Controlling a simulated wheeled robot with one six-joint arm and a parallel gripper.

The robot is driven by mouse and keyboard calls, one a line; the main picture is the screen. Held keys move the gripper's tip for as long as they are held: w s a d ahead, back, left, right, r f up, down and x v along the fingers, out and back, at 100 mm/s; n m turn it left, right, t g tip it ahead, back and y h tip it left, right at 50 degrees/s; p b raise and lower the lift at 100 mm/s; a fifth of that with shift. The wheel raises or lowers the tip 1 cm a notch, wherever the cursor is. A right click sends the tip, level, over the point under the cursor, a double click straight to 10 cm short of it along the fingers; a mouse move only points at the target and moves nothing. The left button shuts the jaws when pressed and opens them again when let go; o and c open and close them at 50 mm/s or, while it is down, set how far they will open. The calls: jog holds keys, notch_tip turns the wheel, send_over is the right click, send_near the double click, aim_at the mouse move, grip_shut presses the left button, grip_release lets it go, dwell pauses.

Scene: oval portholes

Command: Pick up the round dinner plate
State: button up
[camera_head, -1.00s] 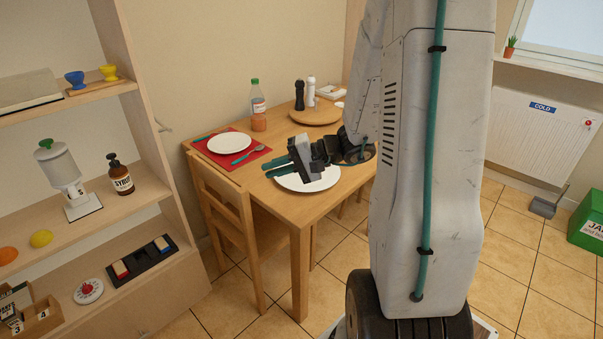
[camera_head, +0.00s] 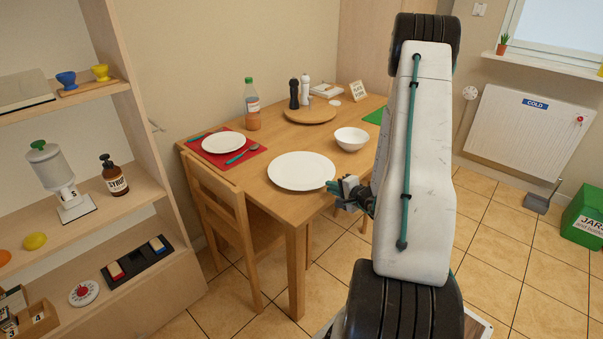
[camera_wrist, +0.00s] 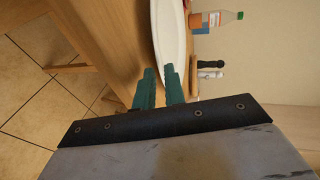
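The round dinner plate (camera_head: 301,171) is large and white and lies flat on the wooden table (camera_head: 262,198), near its front edge. My gripper (camera_head: 334,194) is at the plate's right front rim, beside the table edge. In the wrist view, the plate (camera_wrist: 172,35) shows edge-on just beyond my two green fingers (camera_wrist: 160,72). The fingers are parallel with a narrow gap between them. One fingertip overlaps the plate in the picture and the other is on the table side of its rim. I cannot tell whether either touches it.
A white bowl (camera_head: 351,138) stands behind the plate. A smaller plate (camera_head: 222,142) with cutlery lies on a red mat (camera_head: 248,160). A bottle (camera_head: 252,108) and a round board (camera_head: 310,115) with two mills are farther back. A chair (camera_head: 222,215) stands at the table's left front.

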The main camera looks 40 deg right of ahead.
aim_at(325, 191)
jog(key=x, duration=0.4)
grip_shut()
